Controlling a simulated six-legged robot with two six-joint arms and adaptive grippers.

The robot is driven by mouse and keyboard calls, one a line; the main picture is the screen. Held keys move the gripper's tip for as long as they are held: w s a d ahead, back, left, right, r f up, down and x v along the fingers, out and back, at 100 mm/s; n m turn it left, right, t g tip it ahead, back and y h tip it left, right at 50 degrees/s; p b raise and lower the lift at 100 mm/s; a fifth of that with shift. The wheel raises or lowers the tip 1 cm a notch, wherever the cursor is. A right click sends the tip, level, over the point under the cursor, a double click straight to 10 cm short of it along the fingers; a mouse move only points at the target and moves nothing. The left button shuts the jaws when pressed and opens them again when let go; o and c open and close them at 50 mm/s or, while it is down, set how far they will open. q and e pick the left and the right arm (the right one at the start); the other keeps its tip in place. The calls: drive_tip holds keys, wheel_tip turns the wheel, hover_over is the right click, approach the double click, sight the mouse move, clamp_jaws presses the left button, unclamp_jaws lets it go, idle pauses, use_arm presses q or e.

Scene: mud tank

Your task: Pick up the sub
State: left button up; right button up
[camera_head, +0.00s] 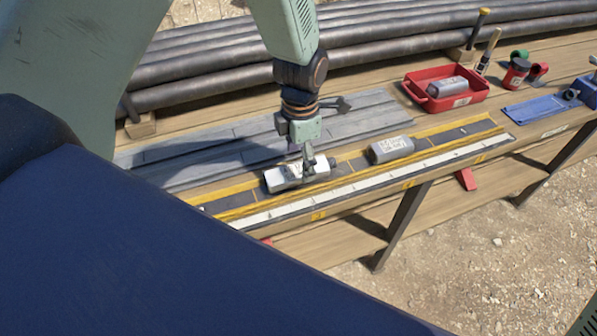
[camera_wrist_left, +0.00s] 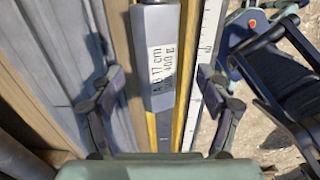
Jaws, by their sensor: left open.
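A grey cylindrical sub with a white printed label (camera_head: 284,177) lies in the yellow-edged channel of the bench in the head view. In the left wrist view the sub (camera_wrist_left: 158,20) runs lengthwise between my fingers, its label facing the camera. My left gripper (camera_head: 309,160) is over this sub, near its right half, pointing down. In the left wrist view the gripper (camera_wrist_left: 163,90) is open, one finger on each side, with gaps between fingers and sub. A second grey labelled sub (camera_head: 391,149) lies farther right in the channel. My right gripper does not show.
A red tray (camera_head: 418,92) holds another grey labelled cylinder (camera_head: 448,87). A white ruled strip (camera_head: 370,184) runs along the bench's front edge. Grey planks (camera_head: 190,160) and long dark pipes (camera_head: 400,38) lie behind.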

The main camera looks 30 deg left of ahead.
sight(298, 167)
use_arm(q)
drive_tip(key=f, duration=0.3)
drive_tip(key=shift+a+f, duration=0.25)
drive_tip(key=shift+a, duration=0.1)
drive_tip(key=shift+d+r, duration=0.1)
